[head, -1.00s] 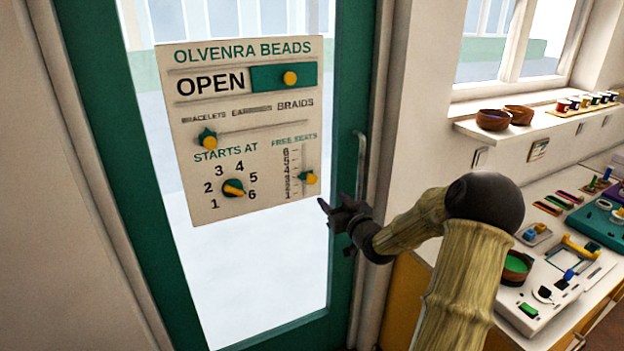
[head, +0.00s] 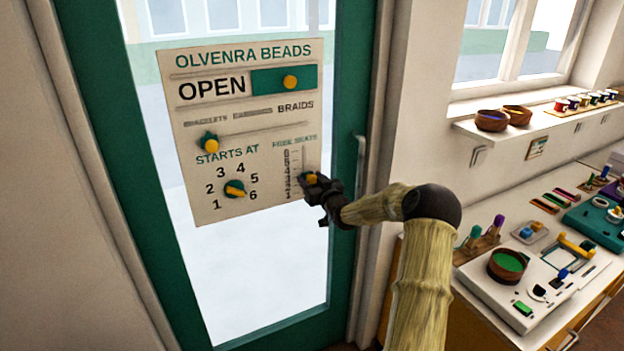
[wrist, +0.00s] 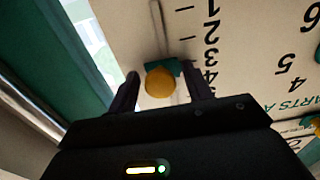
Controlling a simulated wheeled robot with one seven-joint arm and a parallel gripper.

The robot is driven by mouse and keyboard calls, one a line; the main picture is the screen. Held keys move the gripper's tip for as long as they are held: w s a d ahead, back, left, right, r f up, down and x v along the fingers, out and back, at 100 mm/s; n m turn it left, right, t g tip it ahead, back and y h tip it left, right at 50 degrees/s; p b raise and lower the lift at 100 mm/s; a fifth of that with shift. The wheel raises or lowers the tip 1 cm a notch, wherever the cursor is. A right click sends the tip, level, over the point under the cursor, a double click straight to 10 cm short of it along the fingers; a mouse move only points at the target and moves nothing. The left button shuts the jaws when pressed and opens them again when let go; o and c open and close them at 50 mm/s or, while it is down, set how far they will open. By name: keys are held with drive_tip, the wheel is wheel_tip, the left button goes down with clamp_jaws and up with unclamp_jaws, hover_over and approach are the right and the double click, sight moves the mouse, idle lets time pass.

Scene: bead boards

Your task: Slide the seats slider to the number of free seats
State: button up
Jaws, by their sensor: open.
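The seats slider is a yellow knob (head: 311,178) on a green base, on a vertical slot under "FREE SEATS" on the sign board (head: 240,210). The board's scale runs from 1 at the bottom to 6 at the top. In the wrist view the scale appears upside down, and the yellow knob (wrist: 160,82) stands near the 3, close to the 4. My gripper (wrist: 164,86) is open, with one finger on each side of the knob.
The board also has an OPEN slider (head: 290,82), a bracelets-to-braids slider (head: 209,144) and a STARTS AT dial (head: 235,189). A door handle (head: 361,170) stands right of the board. A counter with bead trays (head: 545,285) and a shelf with bowls (head: 492,120) lie further right.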

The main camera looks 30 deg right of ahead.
sight(307, 166)
drive_tip(key=shift+c, duration=0.2)
clamp_jaws()
drive_tip(key=shift+r, duration=1.55)
drive_tip(key=shift+o, duration=0.2)
unclamp_jaws()
drive_tip(key=shift+d, duration=0.15)
